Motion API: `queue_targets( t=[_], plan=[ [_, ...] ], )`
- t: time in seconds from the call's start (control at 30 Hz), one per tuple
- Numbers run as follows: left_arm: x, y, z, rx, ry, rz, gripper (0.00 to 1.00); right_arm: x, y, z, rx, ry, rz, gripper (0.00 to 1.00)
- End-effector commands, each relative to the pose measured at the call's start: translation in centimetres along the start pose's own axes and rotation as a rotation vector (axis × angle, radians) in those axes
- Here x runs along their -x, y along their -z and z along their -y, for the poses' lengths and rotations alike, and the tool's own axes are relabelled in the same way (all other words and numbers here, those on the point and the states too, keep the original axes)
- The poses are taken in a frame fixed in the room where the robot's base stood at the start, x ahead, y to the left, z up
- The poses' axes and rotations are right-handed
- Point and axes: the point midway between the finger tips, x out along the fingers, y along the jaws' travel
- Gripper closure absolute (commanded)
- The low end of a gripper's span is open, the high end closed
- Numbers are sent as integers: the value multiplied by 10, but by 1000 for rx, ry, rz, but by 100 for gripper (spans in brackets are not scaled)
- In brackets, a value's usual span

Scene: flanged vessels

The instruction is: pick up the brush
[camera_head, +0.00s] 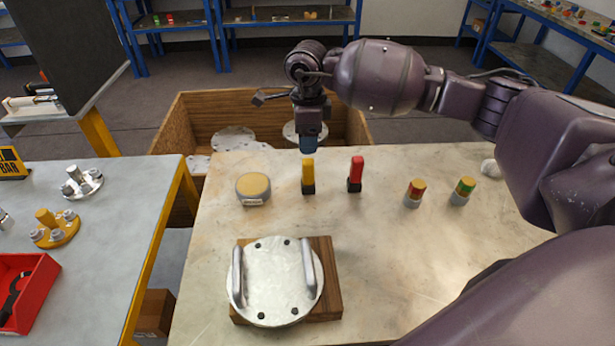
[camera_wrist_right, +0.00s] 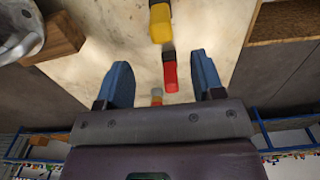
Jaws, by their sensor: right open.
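No object is plainly recognisable as a brush. Two upright pieces stand near the table's far edge: a yellow one with a black base (camera_head: 308,175) and a red one with a black base (camera_head: 355,173). My right gripper (camera_head: 308,143) hangs above and just behind the yellow piece, pointing down. In the right wrist view its blue fingers (camera_wrist_right: 160,62) are apart, with nothing held. There the red piece (camera_wrist_right: 169,72) shows between the fingers in the picture, and the yellow piece (camera_wrist_right: 160,22) shows above it. My left gripper is out of view.
A round tin with a yellow top (camera_head: 253,188) stands left of the yellow piece. Two small banded cylinders (camera_head: 415,193) (camera_head: 462,190) stand to the right. A handled metal flange (camera_head: 275,285) lies on a wooden block in front. A wooden crate (camera_head: 190,115) is behind the table.

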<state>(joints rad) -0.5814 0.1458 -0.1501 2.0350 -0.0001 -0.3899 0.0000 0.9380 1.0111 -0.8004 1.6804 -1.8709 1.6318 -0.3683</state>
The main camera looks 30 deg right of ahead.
Motion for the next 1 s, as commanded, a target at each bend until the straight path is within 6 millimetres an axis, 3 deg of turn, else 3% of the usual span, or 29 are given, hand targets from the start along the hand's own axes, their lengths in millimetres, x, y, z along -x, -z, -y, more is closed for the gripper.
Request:
queue_targets(
  t=[0.2,0.47,0.73,1.0],
  plan=[
    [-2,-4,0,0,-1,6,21,-33,0,-1,0,-3,0,38],
    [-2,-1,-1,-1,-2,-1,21,-48,1,0,-1,-3,1,38],
    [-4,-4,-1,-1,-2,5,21,-84,2,0,-1,-3,0,38],
    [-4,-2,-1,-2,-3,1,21,-89,2,1,0,-1,2,38]
  ],
)
